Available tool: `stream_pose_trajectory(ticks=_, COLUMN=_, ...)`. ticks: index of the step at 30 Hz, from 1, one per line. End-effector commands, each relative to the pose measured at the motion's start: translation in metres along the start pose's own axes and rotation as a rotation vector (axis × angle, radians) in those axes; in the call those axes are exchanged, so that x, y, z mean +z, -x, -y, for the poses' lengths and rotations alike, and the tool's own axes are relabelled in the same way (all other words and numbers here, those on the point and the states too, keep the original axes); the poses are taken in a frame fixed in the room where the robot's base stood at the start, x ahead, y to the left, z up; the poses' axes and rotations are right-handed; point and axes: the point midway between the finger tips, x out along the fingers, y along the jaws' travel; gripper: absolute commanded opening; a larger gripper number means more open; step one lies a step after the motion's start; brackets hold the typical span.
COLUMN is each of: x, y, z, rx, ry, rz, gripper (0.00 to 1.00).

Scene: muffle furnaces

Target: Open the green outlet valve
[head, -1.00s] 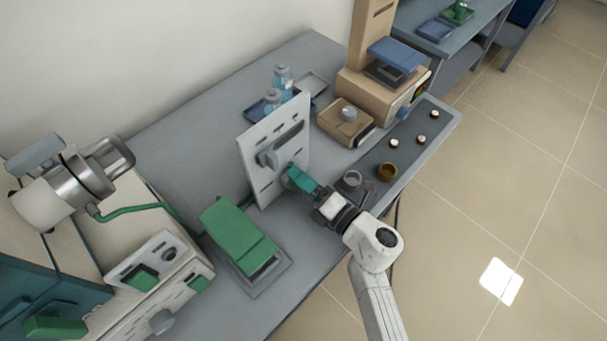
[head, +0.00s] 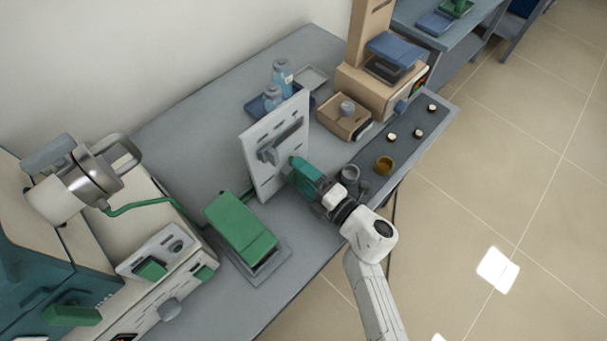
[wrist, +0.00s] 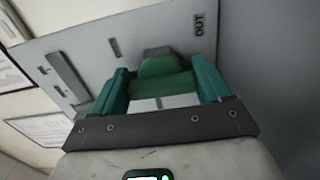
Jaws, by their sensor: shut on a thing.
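A grey handle (head: 268,152) sits on the same panel, to the left of my gripper.
A green pedal-like block (head: 240,228) lies in front of the panel. Small cups (head: 384,165) stand on the dark strip at right. A furnace with a green hose (head: 150,207) is at left.

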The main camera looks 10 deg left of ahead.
Motion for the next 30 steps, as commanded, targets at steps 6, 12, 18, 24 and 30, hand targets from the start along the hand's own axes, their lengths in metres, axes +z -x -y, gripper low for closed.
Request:
stream_pose_trajectory(ticks=6, x=0.002, y=0.001, z=0.001, rx=-0.001, ry=-0.003, rz=0.005, gripper=0.88)
stream_pose_trajectory(ticks=12, x=0.001, y=0.000, z=0.000, rx=-0.001, ry=-0.001, rz=0.003, gripper=0.98)
stream_pose_trajectory(ticks=18, x=0.001, y=0.003, z=0.000, rx=-0.001, ry=-0.001, rz=0.002, gripper=0.98)
stream_pose_trajectory(ticks=24, x=0.001, y=0.029, z=0.001, rx=-0.002, ry=-0.001, rz=0.005, gripper=0.98)
stream_pose_trajectory(ticks=30, x=0.001, y=0.069, z=0.002, rx=-0.002, ry=-0.002, rz=0.006, gripper=0.98)
